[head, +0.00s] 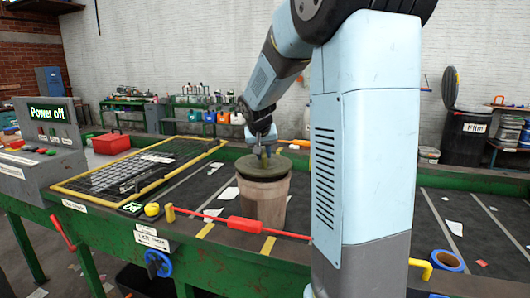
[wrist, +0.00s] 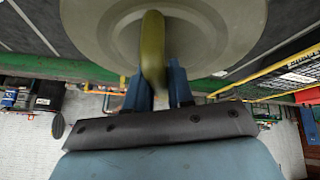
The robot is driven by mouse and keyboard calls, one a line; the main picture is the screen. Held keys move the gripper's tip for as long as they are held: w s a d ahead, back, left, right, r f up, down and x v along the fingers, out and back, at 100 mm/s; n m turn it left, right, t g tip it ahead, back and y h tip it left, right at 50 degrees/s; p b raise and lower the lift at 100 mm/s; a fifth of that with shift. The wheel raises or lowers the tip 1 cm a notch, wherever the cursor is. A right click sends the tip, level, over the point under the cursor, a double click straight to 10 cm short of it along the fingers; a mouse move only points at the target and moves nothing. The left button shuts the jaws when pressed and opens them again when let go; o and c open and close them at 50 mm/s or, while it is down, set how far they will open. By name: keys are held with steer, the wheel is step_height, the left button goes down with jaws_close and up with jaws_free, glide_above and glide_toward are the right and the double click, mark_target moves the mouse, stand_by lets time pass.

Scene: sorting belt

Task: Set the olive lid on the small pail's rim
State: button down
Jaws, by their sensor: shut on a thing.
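The small pail (head: 264,208) is a brownish, worn bucket standing on the belt table in the middle of the head view. The olive lid (head: 248,166) is a round disc lying across the pail's mouth, covering its opening. I cannot tell whether it touches the rim all round or hovers just over it. My gripper (head: 265,150) comes down from above onto the lid's middle. In the wrist view my gripper (wrist: 158,84) is shut on the lid's olive handle (wrist: 152,40), with the pale underlying disc (wrist: 215,30) filling the top. The pail is hidden there.
A red-handled bar (head: 248,224) runs along the table's front edge before the pail. A yellow-framed grid (head: 120,175) lies to the left, by the "Power off" panel (head: 48,113). Paper scraps lie on the belt. A blue tape roll (head: 447,260) sits at right.

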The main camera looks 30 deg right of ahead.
steer(key=shift+f, duration=0.75)
stand_by(0.4)
steer(key=c, duration=0.9)
jaws_free()
steer(key=v, duration=1.4)
steer(key=s+a+f+n+y, duration=0.1)
steer(key=s+a+f, duration=0.1)
steer(key=s, duration=0.6)
steer(key=s+a+f+n+y, duration=0.1)
steer(key=s+a+f, duration=0.2)
steer(key=s, duration=0.6)
steer(key=s+a+f+n+y, duration=0.1)
steer(key=s+a, duration=0.3)
steer(key=s, duration=0.4)
steer(key=shift+s+a+f+n+y, duration=0.25)
steer(key=shift+s+f+n, duration=0.2)
steer(key=shift+f, duration=0.25)
